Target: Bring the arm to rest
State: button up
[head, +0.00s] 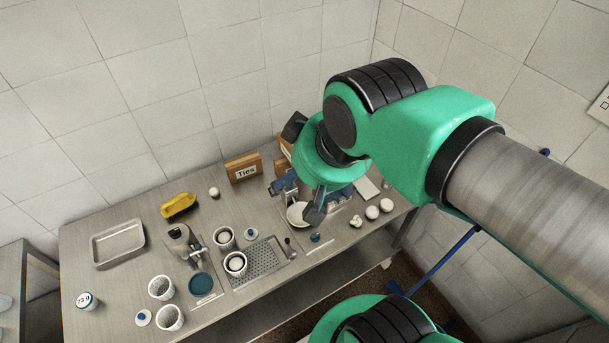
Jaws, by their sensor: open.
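My arm reaches in from the right over the steel table (84,242). My gripper (300,202) points down above the table's right half. Its dark fingers stand apart, and nothing shows held between them. A white bowl (296,216) shows below and partly behind the fingers. I cannot tell how high the fingertips are above it.
A box marked Ties (243,167) stands by the wall. White round pieces (372,212) lie right of the bowl. A steel tray (118,243), a yellow object (179,205), a grey device (180,240) and a blue disc (201,285) are left. The table's front edge is close.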

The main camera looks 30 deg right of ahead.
jog(key=shift+f, duration=0.1)
notch_tip(320, 180, down, 18)
jog(key=b, duration=1.8)
